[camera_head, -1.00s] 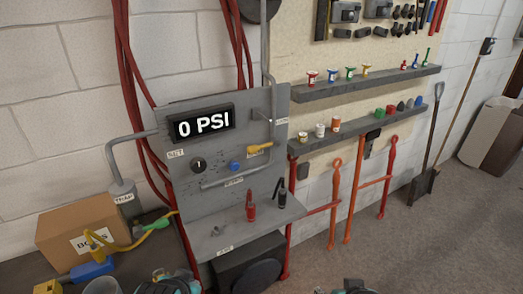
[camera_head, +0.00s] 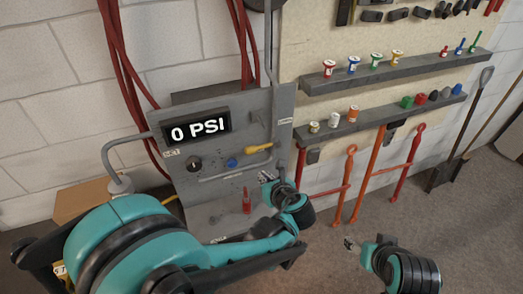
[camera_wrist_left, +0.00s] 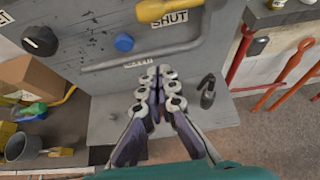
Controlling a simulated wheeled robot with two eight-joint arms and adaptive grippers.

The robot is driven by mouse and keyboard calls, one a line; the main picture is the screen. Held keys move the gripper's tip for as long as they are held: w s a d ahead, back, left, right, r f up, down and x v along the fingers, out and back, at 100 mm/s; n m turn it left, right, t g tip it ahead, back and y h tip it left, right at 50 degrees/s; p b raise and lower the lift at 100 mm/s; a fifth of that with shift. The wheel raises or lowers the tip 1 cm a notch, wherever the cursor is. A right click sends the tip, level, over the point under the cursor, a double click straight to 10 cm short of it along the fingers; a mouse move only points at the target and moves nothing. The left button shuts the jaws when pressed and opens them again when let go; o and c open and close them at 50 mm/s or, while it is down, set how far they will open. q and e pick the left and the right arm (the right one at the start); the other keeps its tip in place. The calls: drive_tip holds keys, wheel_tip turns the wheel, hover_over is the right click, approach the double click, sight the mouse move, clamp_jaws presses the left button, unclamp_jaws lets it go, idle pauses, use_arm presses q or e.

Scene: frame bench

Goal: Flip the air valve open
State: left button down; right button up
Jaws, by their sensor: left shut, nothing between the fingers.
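The yellow air valve handle (camera_head: 258,148) lies roughly level on the grey panel (camera_head: 225,105). In the left wrist view the yellow handle (camera_wrist_left: 168,9) is cut by the top edge, with a "SHUT" label (camera_wrist_left: 170,19) just under it. My left gripper (camera_head: 266,178) is in front of the panel, below the handle and apart from it. In the left wrist view its fingers (camera_wrist_left: 160,77) are together and empty. My right gripper (camera_head: 352,244) is low over the floor, right of the panel; its fingers are too small to judge.
A display (camera_head: 198,128) reads 0 PSI. A black knob (camera_wrist_left: 40,40) and a blue button (camera_wrist_left: 124,42) are left of the handle, above a grey pipe (camera_wrist_left: 140,58).

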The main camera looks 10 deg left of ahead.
sight(261, 147)
use_arm(q)
drive_tip(key=shift+s+a, duration=0.1)
drive_tip(key=b+x, duration=0.1)
drive_tip(key=x, duration=0.9)
drive_tip(key=r, duration=0.2)
drive_tip(key=r+p, duration=0.1)
drive_tip(key=r, duration=0.1)
drive_tip(key=shift+w+a, duration=0.2)
drive_tip(key=shift+w, duration=0.2)
